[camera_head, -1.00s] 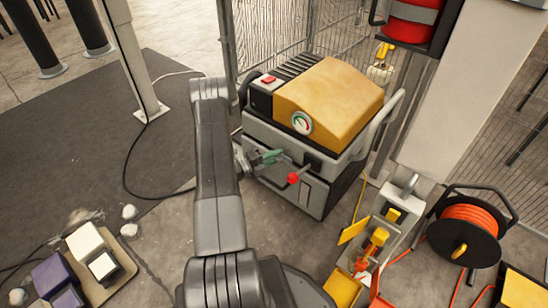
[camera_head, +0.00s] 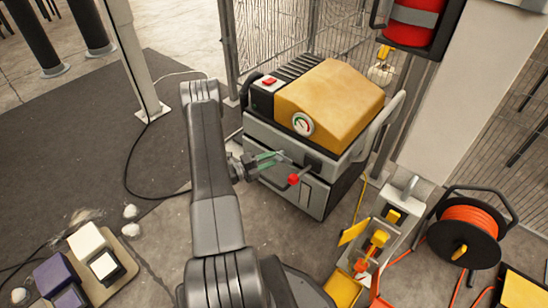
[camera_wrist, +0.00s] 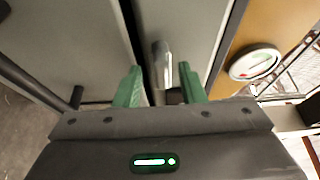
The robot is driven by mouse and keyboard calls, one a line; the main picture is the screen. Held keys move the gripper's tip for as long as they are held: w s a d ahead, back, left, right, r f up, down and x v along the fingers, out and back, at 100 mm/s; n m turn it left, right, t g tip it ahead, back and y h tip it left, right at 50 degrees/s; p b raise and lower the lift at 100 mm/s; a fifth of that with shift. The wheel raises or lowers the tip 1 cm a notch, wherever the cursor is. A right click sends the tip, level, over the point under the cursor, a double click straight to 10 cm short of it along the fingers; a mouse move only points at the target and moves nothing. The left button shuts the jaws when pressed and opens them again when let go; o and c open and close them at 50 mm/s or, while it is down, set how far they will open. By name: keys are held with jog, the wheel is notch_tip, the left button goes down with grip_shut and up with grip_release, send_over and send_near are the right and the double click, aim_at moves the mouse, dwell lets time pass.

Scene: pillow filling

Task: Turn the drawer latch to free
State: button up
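The yellow-topped machine (camera_head: 325,100) stands on the floor, with a grey drawer front (camera_head: 290,186) on its lower part. The latch (camera_head: 293,180) is a short lever with a red knob, slanting down and left from a dark mount on that front. My gripper (camera_head: 272,159) is just left of the latch, its green fingers spread and pointing toward the mount. In the wrist view my gripper (camera_wrist: 160,86) is open, with a metal bar and dark block between and beyond the fingertips. I cannot tell whether they touch; the red knob is not visible there.
A round gauge (camera_head: 303,124) sits on the machine above the drawer. An orange cable reel (camera_head: 470,225) and a grey box with yellow parts (camera_head: 390,225) stand to the right. A wire fence (camera_head: 275,35) is behind. A tray with blocks (camera_head: 116,277) lies at lower left.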

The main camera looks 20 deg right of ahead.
aim_at(283, 158)
jog(key=s+a+p, duration=0.1)
jog(key=a+p, duration=0.1)
jog(key=a, duration=0.9)
jog(key=shift+s, duration=0.3)
jog(key=d+b, duration=0.1)
jog(key=d, duration=0.3)
jog(key=w+d+b, duration=0.1)
jog(key=d, duration=0.4)
jog(key=w+d+b, duration=0.1)
jog(key=d, duration=0.3)
jog(key=shift+d, duration=0.25)
